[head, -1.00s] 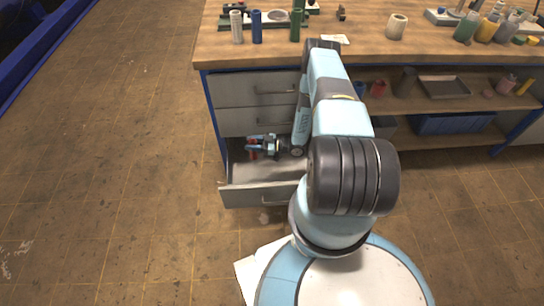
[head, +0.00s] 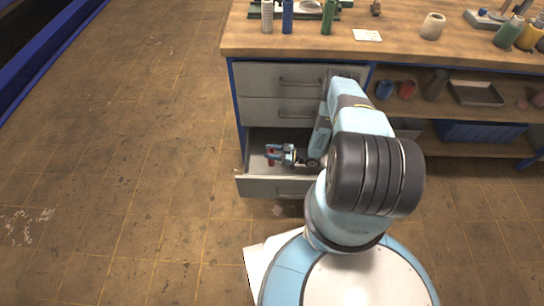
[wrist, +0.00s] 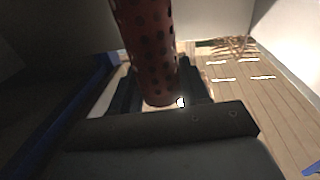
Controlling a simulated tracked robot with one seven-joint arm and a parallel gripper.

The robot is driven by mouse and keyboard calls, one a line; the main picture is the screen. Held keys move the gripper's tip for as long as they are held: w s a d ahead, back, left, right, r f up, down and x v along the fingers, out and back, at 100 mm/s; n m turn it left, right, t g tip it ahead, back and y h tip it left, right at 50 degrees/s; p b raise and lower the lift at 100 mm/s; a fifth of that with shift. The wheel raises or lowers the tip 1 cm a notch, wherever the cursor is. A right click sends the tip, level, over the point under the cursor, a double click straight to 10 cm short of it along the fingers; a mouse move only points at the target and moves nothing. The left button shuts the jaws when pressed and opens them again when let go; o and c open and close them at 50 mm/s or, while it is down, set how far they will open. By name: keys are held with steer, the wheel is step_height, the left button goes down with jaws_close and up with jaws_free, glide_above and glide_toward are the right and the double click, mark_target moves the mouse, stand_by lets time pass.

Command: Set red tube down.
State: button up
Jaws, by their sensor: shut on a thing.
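The red tube (wrist: 150,45) is dark red with rows of holes and fills the upper middle of the wrist view, held upright between my dark fingers. My gripper (head: 272,153) is shut on it, inside the open bottom drawer (head: 275,187) of the workbench. In the head view only a small red part of the tube (head: 270,160) shows by the fingertips. I cannot tell whether the tube's lower end touches the drawer floor.
Closed drawers (head: 290,80) sit above the open one. The benchtop (head: 400,47) carries a white tube (head: 267,16), a blue tube (head: 288,16) and a green tube (head: 328,17). Shelves to the right hold a tray (head: 476,93) and a blue bin (head: 480,131). The floor left of the bench is clear.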

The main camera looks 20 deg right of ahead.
steer(key=shift+f, duration=1.7)
steer(key=o, duration=1)
steer(key=shift+f, duration=0.1)
steer(key=shift+o, duration=0.2)
steer(key=v, duration=0.7)
steer(key=shift+s+d, duration=0.2)
